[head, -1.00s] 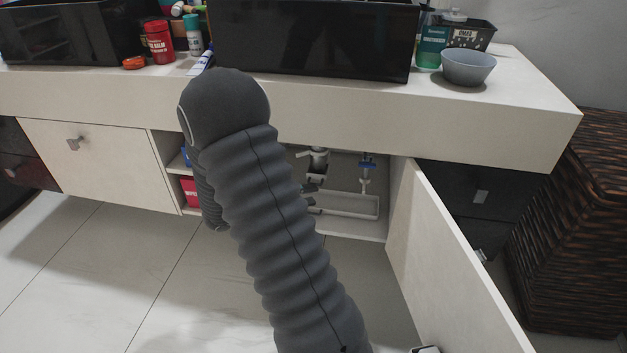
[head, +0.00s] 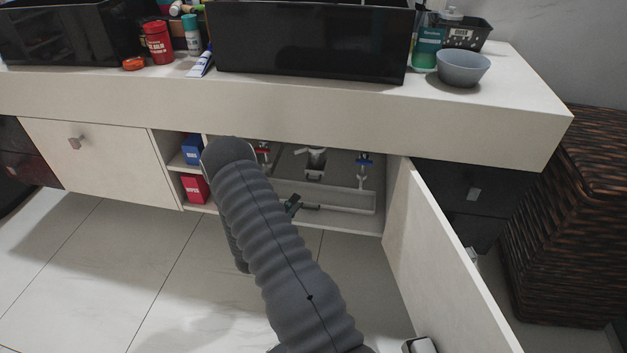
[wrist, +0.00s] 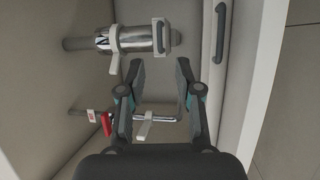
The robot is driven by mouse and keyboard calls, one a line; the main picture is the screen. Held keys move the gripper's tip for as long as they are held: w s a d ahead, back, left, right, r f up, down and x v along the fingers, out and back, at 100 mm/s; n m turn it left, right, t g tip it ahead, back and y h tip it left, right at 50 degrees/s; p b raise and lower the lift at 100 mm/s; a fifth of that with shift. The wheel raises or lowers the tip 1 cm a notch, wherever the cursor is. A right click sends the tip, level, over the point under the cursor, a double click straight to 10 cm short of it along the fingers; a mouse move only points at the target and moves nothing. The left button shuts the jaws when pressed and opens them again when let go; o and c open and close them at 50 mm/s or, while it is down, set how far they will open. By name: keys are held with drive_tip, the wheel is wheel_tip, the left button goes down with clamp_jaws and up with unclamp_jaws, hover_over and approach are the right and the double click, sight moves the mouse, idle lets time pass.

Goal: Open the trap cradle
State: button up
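My gripper (wrist: 160,70) is open and empty. Its fingertips point toward the trap but are apart from the loop handle. In the head view my gripper (head: 293,205) shows only partly, low at the cabinet opening and left of the cradle; my arm hides the rest.
A red-handled valve (wrist: 106,124) lies near my left finger in the wrist view. A blue-handled valve (head: 363,160) is right of the trap. A low front panel (head: 350,202) with a grey bar handle (wrist: 220,32) is close by. The cabinet door (head: 440,250) stands open at right.

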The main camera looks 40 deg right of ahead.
sight(313, 180)
drive_tip(key=x, duration=1.1)
drive_tip(key=shift+d+p, duration=0.25)
drive_tip(key=shift+p, duration=0.15)
drive_tip(key=shift+c, duration=0.2)
clamp_jaws()
drive_tip(key=shift+a, duration=0.1)
